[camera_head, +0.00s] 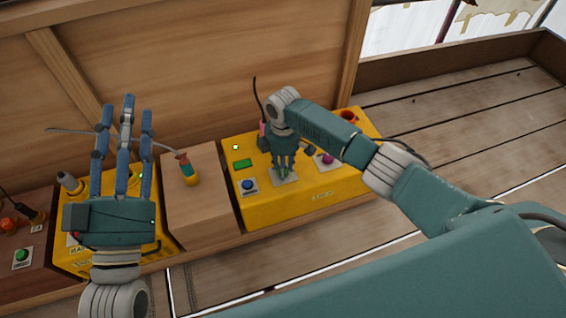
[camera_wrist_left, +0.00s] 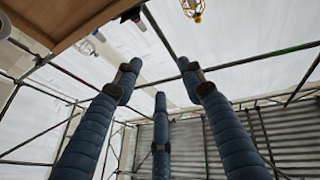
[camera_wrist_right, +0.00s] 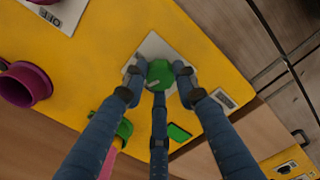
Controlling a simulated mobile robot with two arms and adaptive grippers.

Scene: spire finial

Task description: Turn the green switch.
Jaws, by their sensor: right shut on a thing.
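The green switch (camera_wrist_right: 160,73) is a round knob on a light square plate, fixed to the yellow panel box (camera_head: 285,208). My right gripper (camera_head: 283,170) points down onto it, and its fingers close around the knob. In the right wrist view the fingertips (camera_wrist_right: 158,80) touch the knob's sides, with part of its top showing between them. In the head view the fingers mostly hide the knob. My left gripper (camera_head: 127,118) is raised at the left with its fingers pointing up, spread and empty; they also show in the left wrist view (camera_wrist_left: 163,85).
The box also carries a blue button (camera_head: 248,184), a purple knob (camera_head: 324,159) and a green rectangle (camera_head: 242,163). A wooden wall (camera_head: 200,70) rises behind. Planks at the right are clear.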

